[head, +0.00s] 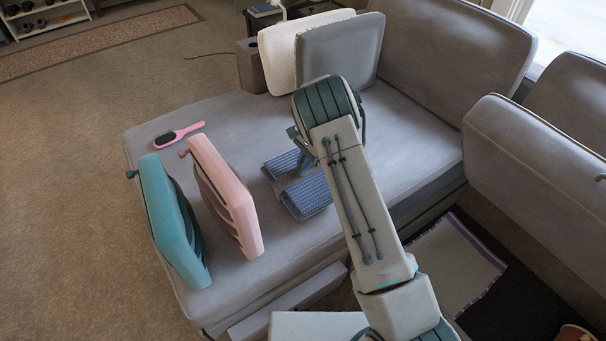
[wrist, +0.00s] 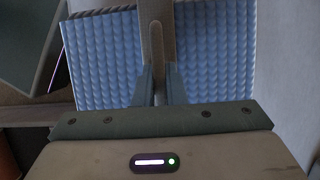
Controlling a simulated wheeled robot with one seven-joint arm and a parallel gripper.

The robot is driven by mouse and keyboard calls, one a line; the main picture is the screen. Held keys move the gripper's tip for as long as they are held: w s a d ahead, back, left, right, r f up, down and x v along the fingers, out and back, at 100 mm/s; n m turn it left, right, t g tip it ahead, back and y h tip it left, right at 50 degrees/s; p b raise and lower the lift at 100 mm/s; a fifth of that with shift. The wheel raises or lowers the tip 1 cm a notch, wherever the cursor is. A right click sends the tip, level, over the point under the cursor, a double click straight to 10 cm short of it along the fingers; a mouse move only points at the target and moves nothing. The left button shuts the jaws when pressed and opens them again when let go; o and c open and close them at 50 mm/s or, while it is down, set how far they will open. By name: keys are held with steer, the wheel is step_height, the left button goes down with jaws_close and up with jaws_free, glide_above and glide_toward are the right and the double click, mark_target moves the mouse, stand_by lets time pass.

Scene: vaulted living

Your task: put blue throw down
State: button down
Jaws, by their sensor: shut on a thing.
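The blue throw (head: 307,195) is a folded, ribbed blue cloth at the middle of the grey sofa seat (head: 235,115). My gripper (head: 304,168) is over its middle, partly hidden by my own arm. In the wrist view the throw (wrist: 215,60) spreads to both sides of my gripper (wrist: 158,82), whose fingers are shut on it. The throw looks level and low over the seat. I cannot tell whether its underside touches the seat.
A pink slatted item (head: 228,195) and a teal one (head: 172,220) stand at the seat's left front. A pink hairbrush (head: 179,135) lies behind them. White (head: 285,50) and grey (head: 340,50) cushions lean at the back. Seat between brush and cushions is clear.

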steer(key=shift+f, duration=1.8)
steer(key=shift+f, duration=0.1)
steer(key=c, duration=1.5)
jaws_free()
steer(key=shift+f+b, duration=0.1)
steer(key=shift+b, duration=0.2)
